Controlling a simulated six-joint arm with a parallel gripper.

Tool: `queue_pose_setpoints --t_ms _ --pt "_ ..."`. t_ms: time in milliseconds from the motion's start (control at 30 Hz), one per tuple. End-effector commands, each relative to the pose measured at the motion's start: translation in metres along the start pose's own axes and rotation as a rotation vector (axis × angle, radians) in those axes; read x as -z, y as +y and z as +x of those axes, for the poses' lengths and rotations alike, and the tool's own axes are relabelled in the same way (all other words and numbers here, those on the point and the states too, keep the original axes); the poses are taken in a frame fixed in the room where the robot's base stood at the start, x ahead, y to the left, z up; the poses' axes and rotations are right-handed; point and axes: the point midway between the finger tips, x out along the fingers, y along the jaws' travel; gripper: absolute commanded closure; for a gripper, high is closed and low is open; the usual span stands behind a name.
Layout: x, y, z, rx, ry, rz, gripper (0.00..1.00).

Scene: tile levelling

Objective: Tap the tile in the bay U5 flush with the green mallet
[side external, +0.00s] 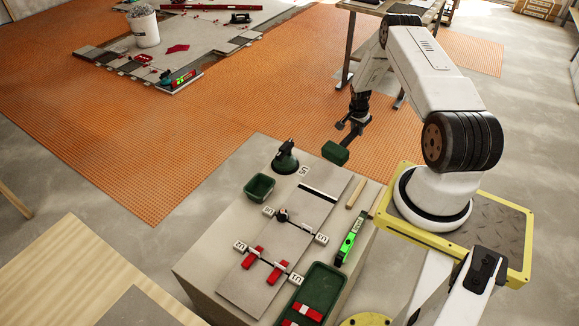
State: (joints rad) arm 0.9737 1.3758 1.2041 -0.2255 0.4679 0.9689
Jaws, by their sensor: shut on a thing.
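My gripper (355,123) is shut on the handle of the green mallet. The mallet's dark green block head (335,152) hangs in the air near the far end of the bench, above or just beyond it; the exact height is hard to tell. The U5 label (303,170) stands at the far left of the row of grey tiles. The tile by it (325,179) is at the far end of the row, with a dark gap on its near side. Whether this tile sits proud is too small to tell. The mallet head looks apart from it.
A green suction lifter (286,161) and green bin (259,187) stand left of the tiles. Red wedges (254,257) and a dark clip (282,215) sit on the joints.

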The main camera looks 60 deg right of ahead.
Motion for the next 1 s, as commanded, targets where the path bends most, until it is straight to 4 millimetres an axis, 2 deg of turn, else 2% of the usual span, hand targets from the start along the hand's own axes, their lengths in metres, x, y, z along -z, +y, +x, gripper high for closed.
queue_pose_setpoints --t_ms 200,467,767,1000 --pt "0.005 0.02 -0.016 0.001 -0.001 0.003 1.0" --pt "0.005 0.027 -0.021 0.001 -0.002 0.0 1.0" --pt "0.004 0.026 -0.014 0.001 -0.002 0.001 1.0" --pt "0.001 0.027 0.006 0.0 -0.003 0.001 1.0"
